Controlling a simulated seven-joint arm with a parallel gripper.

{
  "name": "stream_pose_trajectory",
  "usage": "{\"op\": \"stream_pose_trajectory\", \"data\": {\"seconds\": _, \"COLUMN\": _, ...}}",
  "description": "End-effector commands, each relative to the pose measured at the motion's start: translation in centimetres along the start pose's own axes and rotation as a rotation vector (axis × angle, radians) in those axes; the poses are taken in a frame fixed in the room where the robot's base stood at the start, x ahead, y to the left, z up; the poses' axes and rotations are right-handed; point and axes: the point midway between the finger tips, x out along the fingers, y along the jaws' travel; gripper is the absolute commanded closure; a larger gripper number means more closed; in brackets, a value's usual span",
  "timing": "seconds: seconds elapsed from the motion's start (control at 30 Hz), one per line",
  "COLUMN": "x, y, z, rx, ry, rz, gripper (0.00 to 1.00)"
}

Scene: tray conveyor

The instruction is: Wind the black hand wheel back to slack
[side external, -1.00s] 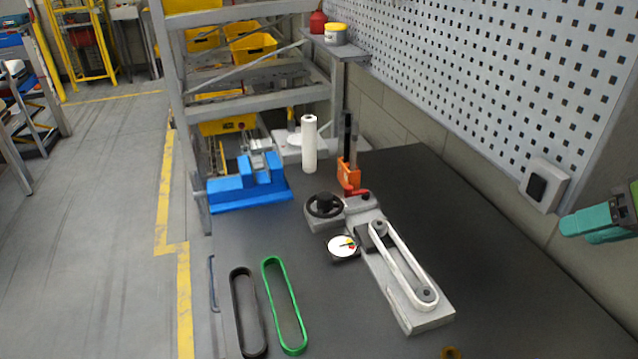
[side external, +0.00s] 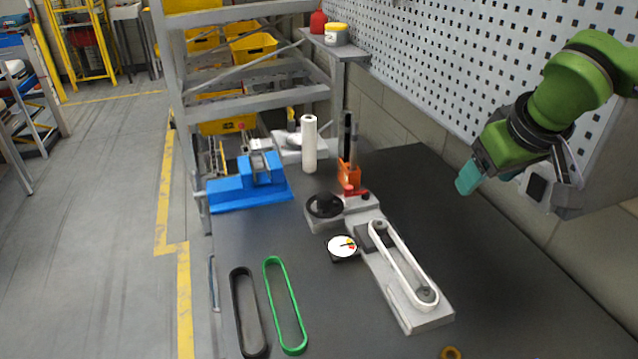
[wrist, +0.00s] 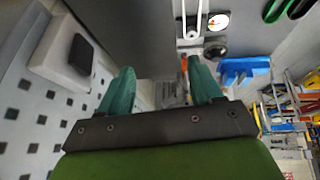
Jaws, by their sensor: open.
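The black hand wheel (side external: 325,205) sits on a grey block at the far end of the belt rig (side external: 408,312). It also shows in the wrist view (wrist: 215,48). A white belt (side external: 402,262) runs around the rig's two pulleys. A round dial gauge (side external: 342,246) with a white face stands beside the rig, below the wheel. A red-handled part (side external: 355,192) lies next to the wheel. My gripper (side external: 488,178) has teal fingers and is in the air to the right of the rig, well apart from the wheel. In the wrist view its fingers (wrist: 160,88) are spread and empty.
A black belt (side external: 247,312) and a green belt (side external: 285,305) lie on the table at left front. A blue vise (side external: 248,188), a white roll (side external: 309,145) and an orange tool (side external: 348,172) stand behind. A pegboard wall (side external: 470,70) with a switch box is at right.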

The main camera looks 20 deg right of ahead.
Motion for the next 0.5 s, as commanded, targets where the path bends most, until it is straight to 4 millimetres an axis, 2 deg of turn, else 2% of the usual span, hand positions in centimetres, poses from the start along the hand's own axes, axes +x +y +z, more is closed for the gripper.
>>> {"op": "stream_pose_trajectory", "data": {"seconds": 0.03, "x": 1.6, "y": -1.6, "z": -1.4, "rx": 0.029, "ry": -0.008, "rz": 0.035, "gripper": 0.35}}
{"op": "stream_pose_trajectory", "data": {"seconds": 0.2, "x": 6.5, "y": -6.1, "z": -5.3, "rx": 0.165, "ry": 0.052, "rz": 0.168, "gripper": 0.35}}
{"op": "stream_pose_trajectory", "data": {"seconds": 0.33, "x": 10.4, "y": -10.5, "z": -7.2, "rx": 0.255, "ry": 0.159, "rz": 0.261, "gripper": 0.35}}
{"op": "stream_pose_trajectory", "data": {"seconds": 0.5, "x": 14.7, "y": -17.0, "z": -8.1, "rx": 0.347, "ry": 0.369, "rz": 0.326, "gripper": 0.35}}
